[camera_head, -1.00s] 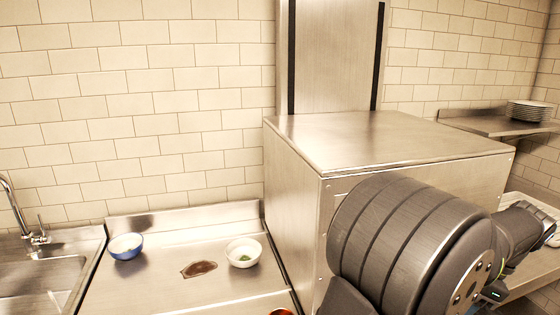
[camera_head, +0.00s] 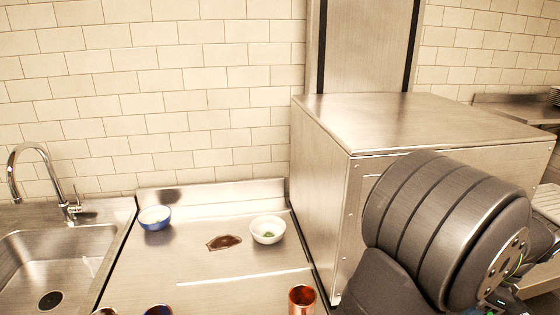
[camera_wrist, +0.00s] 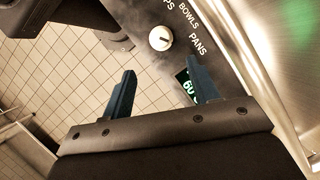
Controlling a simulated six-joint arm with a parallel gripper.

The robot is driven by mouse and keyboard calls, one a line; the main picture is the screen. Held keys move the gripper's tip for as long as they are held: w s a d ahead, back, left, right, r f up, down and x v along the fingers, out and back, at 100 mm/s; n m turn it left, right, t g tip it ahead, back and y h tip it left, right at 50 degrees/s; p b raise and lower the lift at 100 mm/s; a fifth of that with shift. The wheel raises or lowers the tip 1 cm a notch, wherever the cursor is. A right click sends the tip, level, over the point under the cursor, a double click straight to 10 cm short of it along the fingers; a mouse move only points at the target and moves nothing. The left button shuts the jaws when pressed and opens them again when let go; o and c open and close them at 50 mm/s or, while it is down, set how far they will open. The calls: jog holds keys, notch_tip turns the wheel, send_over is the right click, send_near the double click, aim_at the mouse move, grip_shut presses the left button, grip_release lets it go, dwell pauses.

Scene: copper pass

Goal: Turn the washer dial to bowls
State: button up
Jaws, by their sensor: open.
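The washer dial (camera_wrist: 160,38) is a small white knob on a dark panel in the wrist view. The lettering BOWLS (camera_wrist: 188,14) and PANS (camera_wrist: 198,43) is beside it, with a partly cut-off label ending in PS. I cannot tell surely which label its mark faces. My gripper (camera_wrist: 161,66) is open and empty. Its two dark fingers appear below the dial in the picture, apart from it, with the dial between their lines. The steel washer (camera_head: 430,118) stands right of the counter in the head view; my arm hides much of its front, including the dial.
A green-digit display (camera_wrist: 187,85) is partly behind a finger. A sink (camera_head: 50,265) lies left. Tiled floor (camera_wrist: 60,75) shows below.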

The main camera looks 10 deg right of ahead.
notch_tip(320, 180, up, 5)
jog(key=s+d+m+t, duration=0.1)
jog(key=s+m, duration=0.1)
jog(key=x, duration=1.7)
jog(key=shift+s+d+f, duration=0.15)
jog(key=shift+d, duration=0.15)
